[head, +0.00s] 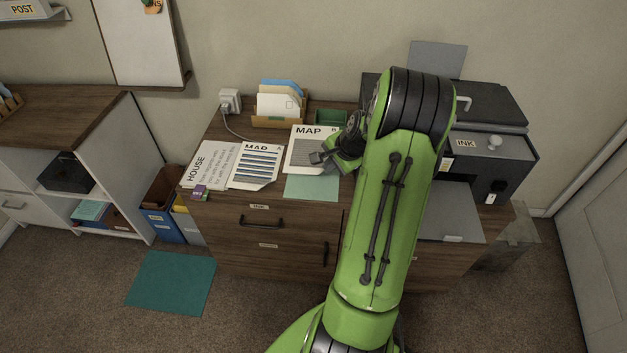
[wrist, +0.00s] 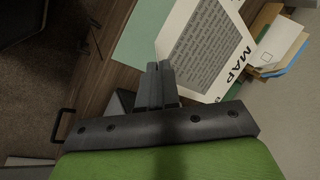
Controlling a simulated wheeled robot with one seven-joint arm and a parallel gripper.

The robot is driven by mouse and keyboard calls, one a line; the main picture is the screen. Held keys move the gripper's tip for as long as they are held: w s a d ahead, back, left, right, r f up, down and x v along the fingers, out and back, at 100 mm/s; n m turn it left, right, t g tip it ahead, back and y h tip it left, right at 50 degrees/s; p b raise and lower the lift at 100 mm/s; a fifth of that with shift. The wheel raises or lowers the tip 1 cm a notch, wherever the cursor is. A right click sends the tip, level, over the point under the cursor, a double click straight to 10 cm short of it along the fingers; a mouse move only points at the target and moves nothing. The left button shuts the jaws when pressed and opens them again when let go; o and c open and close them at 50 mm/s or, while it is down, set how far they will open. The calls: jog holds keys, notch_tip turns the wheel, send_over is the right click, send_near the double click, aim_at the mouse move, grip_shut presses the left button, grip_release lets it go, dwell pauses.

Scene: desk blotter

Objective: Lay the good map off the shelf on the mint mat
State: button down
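A white map sheet (head: 305,152) with a "MAP" heading, a "B" and grey text lies on the desk top. Its near edge meets or slightly overlaps the mint mat (head: 312,188). My gripper (head: 318,158) is at the map's right side, near its near corner. In the wrist view, the fingers (wrist: 160,66) are close together at the edge of this map (wrist: 205,48), seemingly pinching it. The mint mat also shows in the wrist view (wrist: 146,35). A second map (head: 257,164) with dark stripes and a clipped corner lies to the left.
A sheet marked HOUSE (head: 207,162) lies at the desk's left. A letter holder (head: 280,108) and a green tray (head: 331,118) stand behind the maps. A black printer (head: 490,160) marked INK is at the right. A teal mat (head: 171,282) lies on the floor.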

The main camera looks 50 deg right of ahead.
notch_tip(320, 180, down, 10)
jog(key=b, duration=0.3)
jog(key=shift+s+d+f, duration=0.1)
